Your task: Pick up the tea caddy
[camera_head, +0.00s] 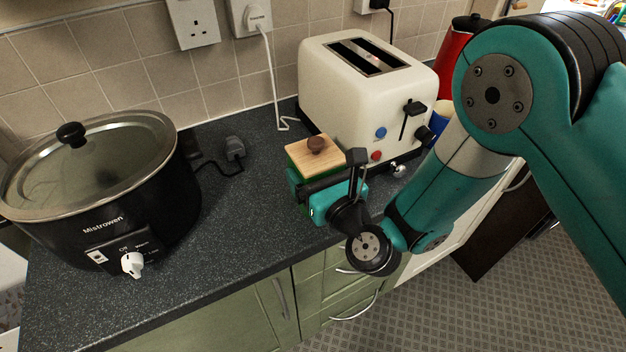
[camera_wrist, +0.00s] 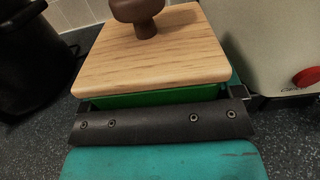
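The tea caddy is a green box with a pale wooden lid (camera_head: 314,154) and a round brown knob. It stands on the dark counter in front of the toaster. In the wrist view its lid (camera_wrist: 150,58) fills the upper middle, with a strip of green body (camera_wrist: 155,97) below. My gripper (camera_head: 318,192) is at the caddy's near side, low against its body. Teal finger parts show at the left and right of the caddy in the wrist view. The lid hides where the fingers meet the sides, so I cannot tell whether they touch.
A cream toaster (camera_head: 360,95) stands close behind and right of the caddy. A black slow cooker (camera_head: 150,215) stands at the left. A loose black plug (camera_head: 234,148) lies between them. A blue mug (camera_head: 441,118) and red kettle (camera_head: 455,60) are partly hidden behind my arm. The counter's front edge is near.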

